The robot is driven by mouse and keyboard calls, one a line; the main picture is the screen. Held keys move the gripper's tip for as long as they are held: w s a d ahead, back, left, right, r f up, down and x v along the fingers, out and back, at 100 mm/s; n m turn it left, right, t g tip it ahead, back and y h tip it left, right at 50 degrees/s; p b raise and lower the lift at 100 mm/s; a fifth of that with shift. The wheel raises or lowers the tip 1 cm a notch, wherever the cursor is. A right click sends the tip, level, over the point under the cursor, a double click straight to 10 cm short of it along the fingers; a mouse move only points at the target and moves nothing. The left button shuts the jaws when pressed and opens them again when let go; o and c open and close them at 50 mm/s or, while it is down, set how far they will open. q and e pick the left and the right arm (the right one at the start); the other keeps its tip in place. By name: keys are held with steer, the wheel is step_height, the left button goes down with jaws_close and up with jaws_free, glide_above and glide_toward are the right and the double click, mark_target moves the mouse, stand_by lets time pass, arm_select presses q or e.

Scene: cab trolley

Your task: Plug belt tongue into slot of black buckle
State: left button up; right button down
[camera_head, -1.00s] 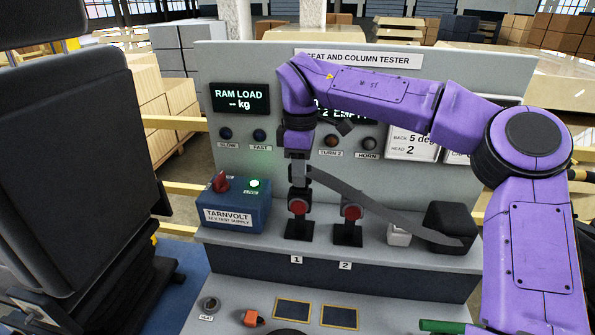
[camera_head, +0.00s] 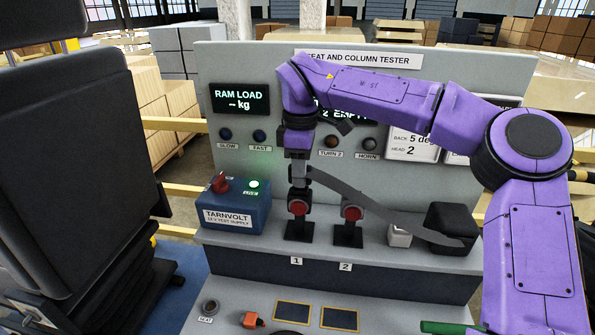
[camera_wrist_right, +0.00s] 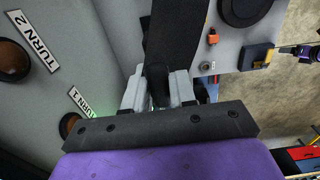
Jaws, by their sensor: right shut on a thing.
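Two black buckles with red round buttons stand on the grey ledge, buckle 1 (camera_head: 299,228) on the left and buckle 2 (camera_head: 348,233) on the right. My right gripper (camera_head: 300,178) points down directly above buckle 1, shut on the belt tongue. The fingers hide most of the tongue, and I cannot tell whether its tip is in the slot. The grey belt (camera_head: 385,207) runs from the gripper down to the right, past the top of buckle 2. In the wrist view, the right gripper (camera_wrist_right: 160,92) has the dark belt (camera_wrist_right: 175,42) beyond its fingers. My left gripper is out of view.
A black box (camera_head: 452,222) and a small white block (camera_head: 399,236) stand on the ledge at right. A blue supply box (camera_head: 236,212) with a lit green lamp stands at left. The panel (camera_head: 225,150) rises close behind. A black seat (camera_head: 75,160) fills the left.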

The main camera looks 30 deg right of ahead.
steer(key=shift+b, duration=0.3)
steer(key=shift+f+b, duration=0.55)
steer(key=shift+b, duration=0.1)
stand_by(0.5)
steer(key=c, duration=0.8)
jaws_free()
steer(key=shift+c, duration=0.2)
steer(key=shift+r, duration=0.35)
step_height(320, 180, up, 10)
